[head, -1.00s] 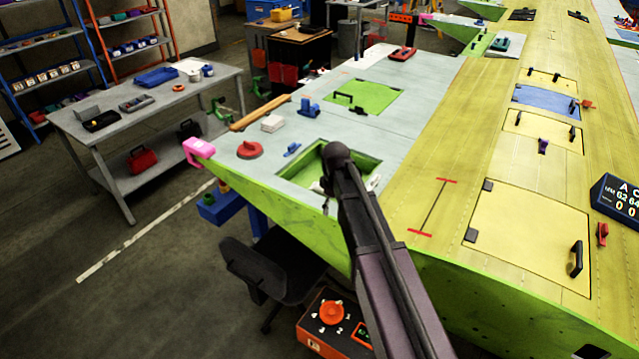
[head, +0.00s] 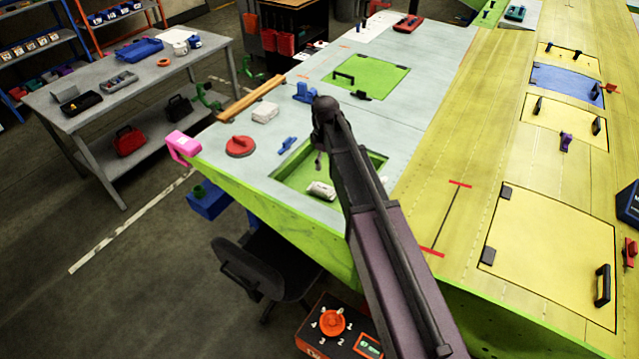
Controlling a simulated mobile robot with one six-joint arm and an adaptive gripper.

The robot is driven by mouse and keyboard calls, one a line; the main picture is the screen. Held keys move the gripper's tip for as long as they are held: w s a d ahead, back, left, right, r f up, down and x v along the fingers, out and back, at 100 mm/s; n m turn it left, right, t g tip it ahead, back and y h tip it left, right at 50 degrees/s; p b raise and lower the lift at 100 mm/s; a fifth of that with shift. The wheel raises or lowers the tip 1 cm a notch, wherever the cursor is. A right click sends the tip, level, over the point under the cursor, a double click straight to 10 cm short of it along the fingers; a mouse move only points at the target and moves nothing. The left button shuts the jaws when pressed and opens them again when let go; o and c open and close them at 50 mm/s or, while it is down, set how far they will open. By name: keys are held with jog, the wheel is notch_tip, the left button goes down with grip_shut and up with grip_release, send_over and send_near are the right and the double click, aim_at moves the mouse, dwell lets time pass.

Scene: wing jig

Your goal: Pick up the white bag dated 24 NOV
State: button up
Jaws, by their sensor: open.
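A small whitish bag-like packet (head: 320,190) lies in the green-floored open recess (head: 291,183) in the wing's near left part. Its print is too small to read, so I cannot tell its date. My gripper (head: 319,160) is mostly hidden behind my dark arm; only a small part shows, above and behind the packet in the picture. It appears apart from the packet, with nothing seen in it. My arm also covers the right part of the recess.
A red disc-shaped tool (head: 240,146), a blue clamp-like piece (head: 287,144), a white block (head: 265,113) and a blue tool (head: 305,92) lie left of the recess. A green panel with black handles (head: 372,76) is behind. A black chair (head: 259,268) stands below the wing edge.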

aim_at(322, 187)
jog(key=shift+a+r, duration=0.1)
jog(key=shift+r, duration=0.05)
jog(key=shift+w, duration=0.1)
notch_tip(322, 187, down, 9)
jog(key=b, duration=0.8)
jog(key=shift+r+b, duration=0.15)
jog(key=shift+b, duration=0.2)
dwell(0.5)
jog(key=f+b, duration=0.5)
jog(key=shift+a+f, duration=0.1)
jog(key=shift+a, duration=0.1)
dwell(0.7)
jog(key=c, duration=1.1)
